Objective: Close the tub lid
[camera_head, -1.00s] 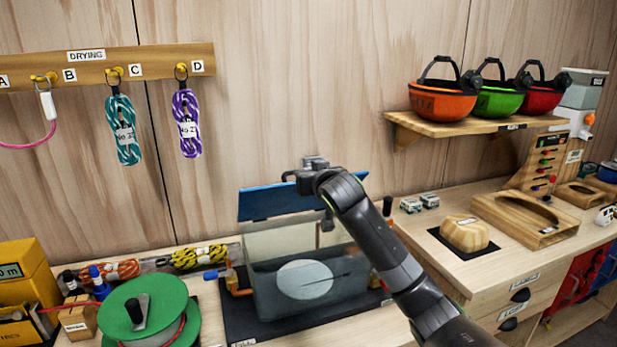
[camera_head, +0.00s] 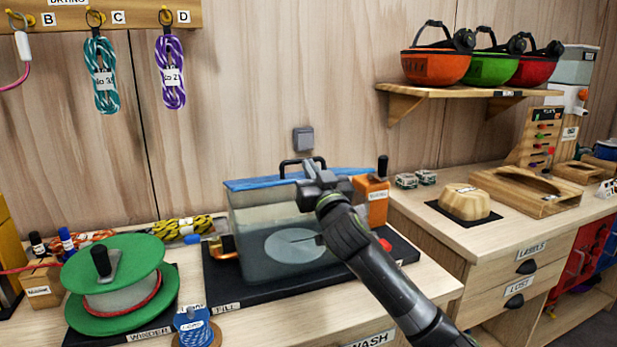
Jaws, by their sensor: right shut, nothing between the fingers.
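The tub (camera_head: 258,240) is a clear grey box on a dark mat on the bench, with a round pale disc inside. Its blue lid (camera_head: 250,183) lies nearly flat across the top, with a dark handle (camera_head: 302,163) standing up at the back. My right gripper (camera_head: 318,175) is shut and empty, over the right part of the lid. It hides part of the lid, and I cannot tell whether it touches. My left gripper is not in view.
An orange block (camera_head: 374,198) with a dark lever stands right of the tub. A green winder (camera_head: 118,275) and a blue cord spool (camera_head: 195,328) are at the left. A shelf with helmets (camera_head: 437,67) overhangs the right bench. Drying ropes (camera_head: 102,75) hang on the wall.

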